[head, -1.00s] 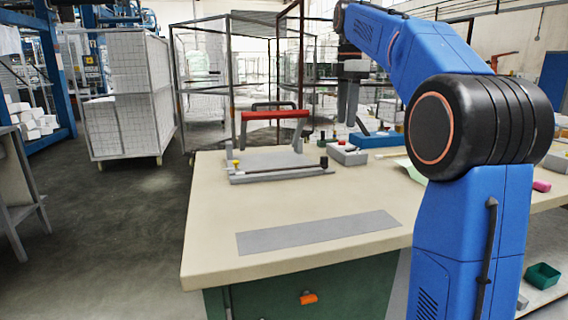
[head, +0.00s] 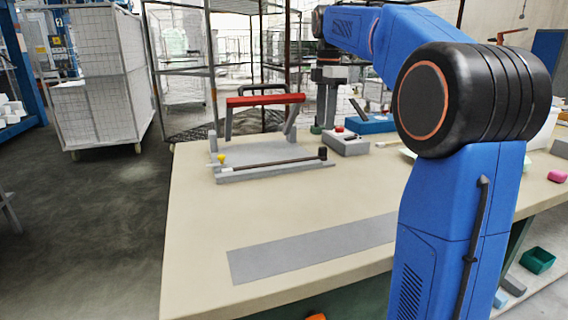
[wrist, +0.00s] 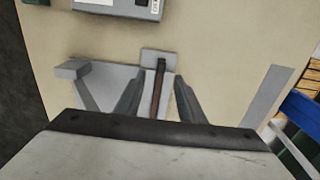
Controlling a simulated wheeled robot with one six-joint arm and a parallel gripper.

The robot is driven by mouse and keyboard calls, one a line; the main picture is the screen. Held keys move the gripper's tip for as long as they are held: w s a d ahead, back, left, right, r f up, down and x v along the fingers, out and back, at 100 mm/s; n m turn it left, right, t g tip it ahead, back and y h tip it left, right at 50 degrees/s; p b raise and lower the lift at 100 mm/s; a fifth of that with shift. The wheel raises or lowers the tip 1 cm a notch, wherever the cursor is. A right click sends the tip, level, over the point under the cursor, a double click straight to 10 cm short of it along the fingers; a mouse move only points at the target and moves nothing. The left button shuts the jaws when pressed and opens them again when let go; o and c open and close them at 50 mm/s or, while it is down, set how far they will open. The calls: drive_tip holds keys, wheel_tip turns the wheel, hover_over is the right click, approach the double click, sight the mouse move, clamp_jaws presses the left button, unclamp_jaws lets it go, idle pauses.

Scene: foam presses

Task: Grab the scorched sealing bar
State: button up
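The sealing bar (head: 275,162) is a thin dark brown rod with a black end block, lying along the front of the grey base of a sealer (head: 240,174). The sealer's red-topped lever (head: 265,100) stands raised. My gripper (head: 326,125) points down above the table near the bar's black end. In the wrist view the brown bar (wrist: 157,92) shows between the two fingers of my gripper (wrist: 157,85), with visible gaps on both sides. The fingers are open and empty. The rest of the bar is hidden behind the gripper body.
A grey control box (head: 346,143) with a red button stands right of the sealer, and a blue device (head: 372,124) behind it. A flat grey strip (head: 310,248) lies at the table's front. The tabletop (head: 205,220) between strip and sealer is clear.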

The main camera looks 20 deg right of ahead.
sight(324, 147)
wheel_tip(324, 147, down, 10)
drive_tip(key=shift+s+r, duration=0.1)
drive_tip(key=shift+s, duration=0.05)
idle(0.5)
clamp_jaws()
